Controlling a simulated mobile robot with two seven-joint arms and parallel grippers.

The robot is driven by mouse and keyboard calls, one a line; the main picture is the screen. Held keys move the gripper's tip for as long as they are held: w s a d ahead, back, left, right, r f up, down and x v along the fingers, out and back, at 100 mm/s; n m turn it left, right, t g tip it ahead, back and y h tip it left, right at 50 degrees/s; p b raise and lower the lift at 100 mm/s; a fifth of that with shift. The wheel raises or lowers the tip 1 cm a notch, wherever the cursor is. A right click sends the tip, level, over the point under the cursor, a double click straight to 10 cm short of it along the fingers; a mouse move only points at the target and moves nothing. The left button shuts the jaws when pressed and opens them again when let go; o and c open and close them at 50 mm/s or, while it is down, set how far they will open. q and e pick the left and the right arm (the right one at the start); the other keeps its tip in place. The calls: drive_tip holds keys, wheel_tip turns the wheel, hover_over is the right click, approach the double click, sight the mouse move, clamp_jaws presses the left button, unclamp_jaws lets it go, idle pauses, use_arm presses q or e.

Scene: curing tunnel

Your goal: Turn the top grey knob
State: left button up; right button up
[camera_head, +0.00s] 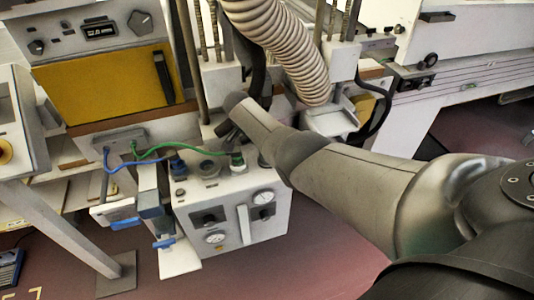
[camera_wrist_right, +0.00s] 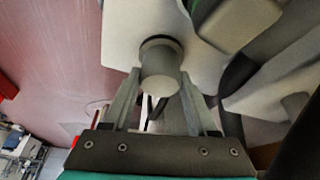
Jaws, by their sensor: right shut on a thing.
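A grey round knob (camera_wrist_right: 160,68) stands out from a white housing (camera_wrist_right: 122,35) in the right wrist view. My right gripper (camera_wrist_right: 160,84) has one finger on each side of it and is shut on it. In the head view my right arm reaches in from the right, and its gripper (camera_head: 229,131) is by the white machine, above a white box with gauges. The held knob is hard to make out there, behind the gripper and wrist. My left gripper is not in view.
The white gauge box (camera_head: 226,222) has several fittings on top, with green (camera_head: 165,149) and blue (camera_head: 119,164) cables nearby. A ribbed hose (camera_head: 283,48) hangs close to my right wrist. A yellow panel (camera_head: 105,85) is at left. Floor is open at the lower middle.

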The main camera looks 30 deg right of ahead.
drive_tip(key=shift+m+b, duration=0.3)
drive_tip(key=shift+m, duration=0.1)
drive_tip(key=o, duration=1.4)
drive_tip(key=shift+d, duration=0.1)
drive_tip(key=shift+c, duration=0.2)
drive_tip(key=shift+a+r+p, duration=0.25)
drive_tip(key=shift+r+p, duration=0.15)
drive_tip(key=shift+r, duration=0.15)
drive_tip(key=p+v, duration=0.4)
drive_tip(key=v, duration=1)
drive_tip(key=shift+w+p, duration=0.2)
drive_tip(key=shift+p, duration=0.15)
